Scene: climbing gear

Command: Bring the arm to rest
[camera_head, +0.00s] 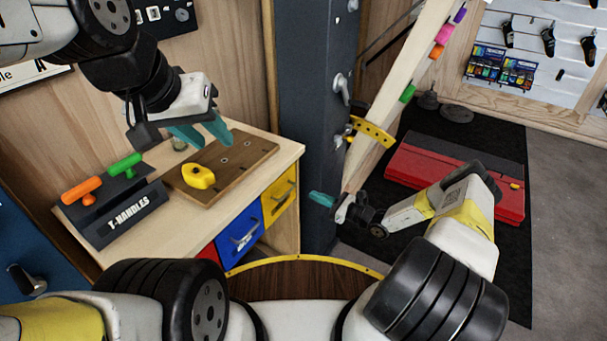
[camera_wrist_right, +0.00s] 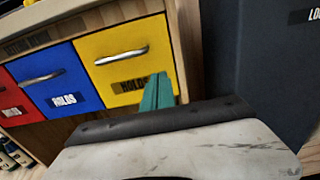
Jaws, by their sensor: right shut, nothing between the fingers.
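My left gripper (camera_head: 204,135) is over the wooden workbench at the left, above the back of a brown board. Its teal fingers stand apart with nothing visible between them. My right gripper (camera_head: 322,199) is to the right of the workbench, in front of the dark column, pointing left. Its teal fingers are together and empty. In the right wrist view the shut fingers (camera_wrist_right: 157,93) show in front of a yellow drawer (camera_wrist_right: 125,60) with a silver handle; I cannot tell the gap between them.
A yellow hold (camera_head: 199,176) lies on the brown board (camera_head: 238,150). Orange (camera_head: 81,190) and green (camera_head: 124,165) T-handles stand in a black holder (camera_head: 120,212). The dark column (camera_head: 312,110) stands beside the bench.

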